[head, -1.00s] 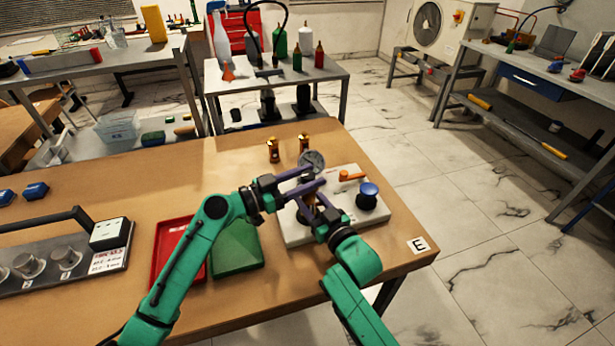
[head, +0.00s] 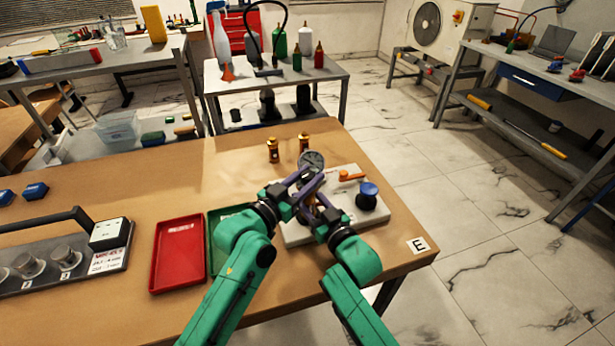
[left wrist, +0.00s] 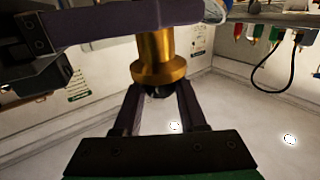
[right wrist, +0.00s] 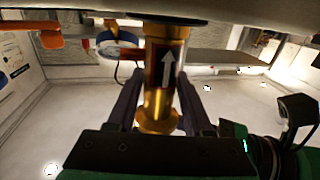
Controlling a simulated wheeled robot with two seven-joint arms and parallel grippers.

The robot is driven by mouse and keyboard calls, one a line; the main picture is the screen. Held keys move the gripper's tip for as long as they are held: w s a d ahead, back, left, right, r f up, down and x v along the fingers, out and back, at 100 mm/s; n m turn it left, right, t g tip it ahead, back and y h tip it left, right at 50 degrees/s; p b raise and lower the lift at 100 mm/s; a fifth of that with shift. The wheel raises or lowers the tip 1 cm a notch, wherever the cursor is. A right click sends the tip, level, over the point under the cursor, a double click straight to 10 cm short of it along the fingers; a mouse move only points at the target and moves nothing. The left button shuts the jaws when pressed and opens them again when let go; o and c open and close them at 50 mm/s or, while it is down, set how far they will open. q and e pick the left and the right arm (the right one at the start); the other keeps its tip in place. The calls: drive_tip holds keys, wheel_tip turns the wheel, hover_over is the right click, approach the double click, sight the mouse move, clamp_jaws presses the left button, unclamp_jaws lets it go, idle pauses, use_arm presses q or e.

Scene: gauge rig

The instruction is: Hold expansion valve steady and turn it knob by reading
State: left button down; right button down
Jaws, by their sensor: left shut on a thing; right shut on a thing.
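The brass expansion valve is on a white rig board (head: 293,236), mostly covered by my grippers in the head view. A round dial gauge (head: 312,159) stands just behind it; its reading is too small to make out. My right gripper (right wrist: 158,95) is shut on the valve's brass body (right wrist: 160,75), which has a white arrow on a dark label. My left gripper (left wrist: 160,92) is shut at the valve's end, where a dark knob (left wrist: 158,90) shows below the brass flange (left wrist: 158,68). Both grippers are close together in the head view.
Two loose brass valves (head: 273,150) stand behind the board. The board also has an orange lever (head: 350,176) and a blue knob (head: 368,190). A red tray (head: 178,255) and a green tray (head: 216,217) lie left. A rack with metal parts (head: 60,272) sits farther left.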

use_arm(q)
drive_tip(key=shift+d+f+n+t+y, duration=0.1)
drive_tip(key=shift+f+n+t+y, duration=0.1)
drive_tip(key=shift+n+t+y, duration=0.85)
drive_tip(key=shift+y, duration=0.25)
drive_tip(key=shift+g, duration=0.25)
drive_tip(key=shift+c, duration=2.3)
unclamp_jaws()
drive_tip(key=shift+r, duration=0.1)
drive_tip(key=v, duration=1.2)
